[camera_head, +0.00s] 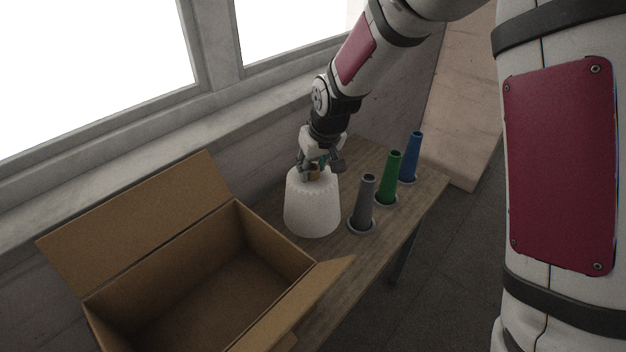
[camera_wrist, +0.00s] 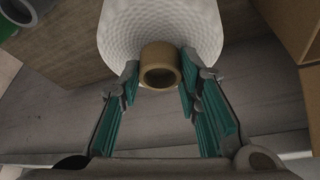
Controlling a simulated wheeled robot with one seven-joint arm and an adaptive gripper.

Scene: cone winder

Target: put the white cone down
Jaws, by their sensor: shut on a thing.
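The white cone (camera_head: 312,208) is upright at the table, between the open box and the row of coloured cones. I cannot tell whether its base touches the tabletop. My gripper (camera_head: 316,170) is above it, shut on the brown tube end at its top. In the wrist view the white cone (camera_wrist: 160,25) fills the top middle, and its brown tube (camera_wrist: 160,66) sits between the teal finger pads of my gripper (camera_wrist: 159,80). The far side of the cone is hidden.
An open, empty-looking cardboard box (camera_head: 262,240) stands left of the white cone. A grey cone (camera_head: 364,203), a green cone (camera_head: 390,177) and a blue cone (camera_head: 411,157) stand in a row to the right on the wooden table (camera_head: 421,195). A wall and windows lie behind.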

